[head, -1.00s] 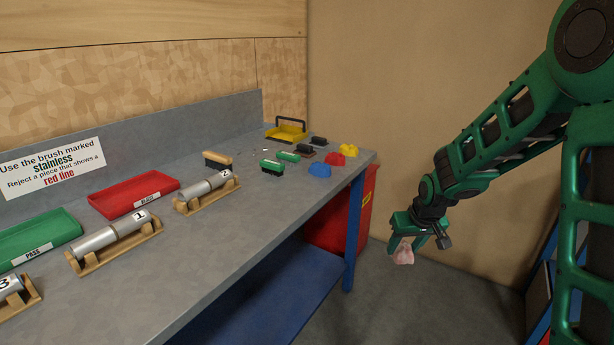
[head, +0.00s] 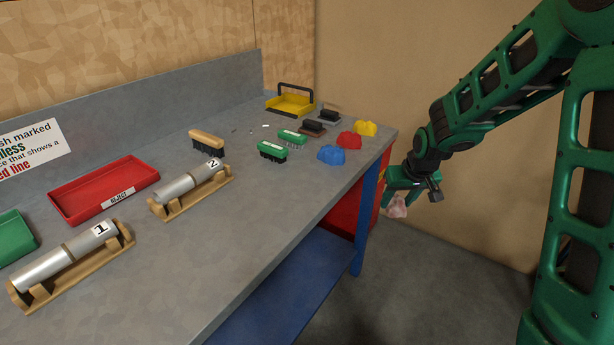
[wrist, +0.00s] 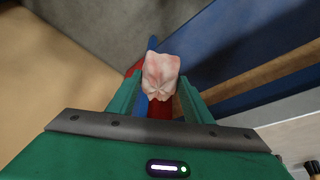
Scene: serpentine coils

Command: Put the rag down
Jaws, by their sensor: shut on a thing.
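My gripper (head: 402,189) is shut on a pale pink rag (head: 397,207). It holds the rag in the air off the right end of the workbench, near a red bin (head: 344,205) that stands by the blue bench leg. In the wrist view the rag (wrist: 160,76) sits between the two green fingers, with red and blue parts behind it. Blue (head: 331,155), red (head: 349,140) and yellow (head: 366,128) crumpled cloths lie on the bench's right end.
The grey workbench (head: 240,230) carries several brushes, such as a green one (head: 272,151), a yellow dustpan (head: 291,104), a red tray (head: 104,188), a green tray (head: 14,238), and metal cylinders (head: 190,184) on wooden cradles. Bare bench top lies along its front.

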